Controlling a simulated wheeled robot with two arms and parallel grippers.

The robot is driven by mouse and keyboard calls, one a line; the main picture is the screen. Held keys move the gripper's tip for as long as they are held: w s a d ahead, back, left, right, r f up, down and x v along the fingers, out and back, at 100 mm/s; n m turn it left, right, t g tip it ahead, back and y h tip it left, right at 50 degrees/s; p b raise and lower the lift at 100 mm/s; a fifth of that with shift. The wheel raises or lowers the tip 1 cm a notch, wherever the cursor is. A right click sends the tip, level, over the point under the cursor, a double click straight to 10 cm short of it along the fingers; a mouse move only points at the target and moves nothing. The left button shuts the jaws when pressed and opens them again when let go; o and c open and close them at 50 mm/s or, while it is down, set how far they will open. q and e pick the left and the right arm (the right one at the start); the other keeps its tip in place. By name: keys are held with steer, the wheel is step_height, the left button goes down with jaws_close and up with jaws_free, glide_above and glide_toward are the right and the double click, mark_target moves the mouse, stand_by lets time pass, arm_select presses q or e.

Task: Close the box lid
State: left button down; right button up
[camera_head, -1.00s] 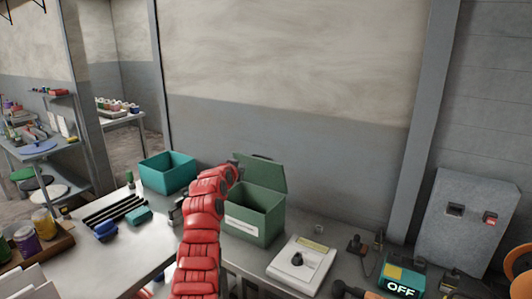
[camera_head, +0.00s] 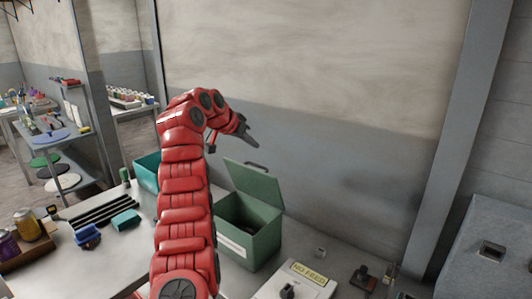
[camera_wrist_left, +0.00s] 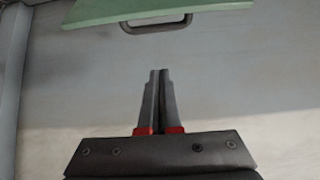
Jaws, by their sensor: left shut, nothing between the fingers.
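The green box (camera_head: 262,241) stands on the table with a white label on its front. Its lid (camera_head: 254,184) is open and leans up and back, with a handle at its top edge. My left gripper (camera_head: 252,139) is raised above and behind the lid's top edge, shut and empty, apart from the lid. In the left wrist view the gripper (camera_wrist_left: 158,88) points toward the lid (camera_wrist_left: 150,10) and its dark handle (camera_wrist_left: 157,26), with a gap between. My right gripper is not in view.
A teal bin (camera_head: 147,172) stands left of the box, partly behind my left arm. A white device (camera_head: 291,284) lies to the right of the box. A grey wall (camera_head: 340,150) rises behind the table. A blue item (camera_head: 88,236) and a teal item (camera_head: 126,221) lie at left.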

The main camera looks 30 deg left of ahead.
mark_target(258, 179)
arm_select(q)
steer(key=shift+w+d+f+p, duration=0.1)
steer(key=shift+w+f+p, duration=0.3)
steer(key=shift+f+p, duration=0.85)
steer(key=shift+w+a+f+p, duration=0.1)
steer(key=shift+w+f+p, duration=0.35)
steer(key=shift+f+p, duration=0.75)
steer(key=shift+w+d+f+p, duration=0.1)
steer(key=shift+w+f+p, duration=0.3)
steer(key=shift+f+p, duration=0.85)
steer(key=shift+r, duration=0.2)
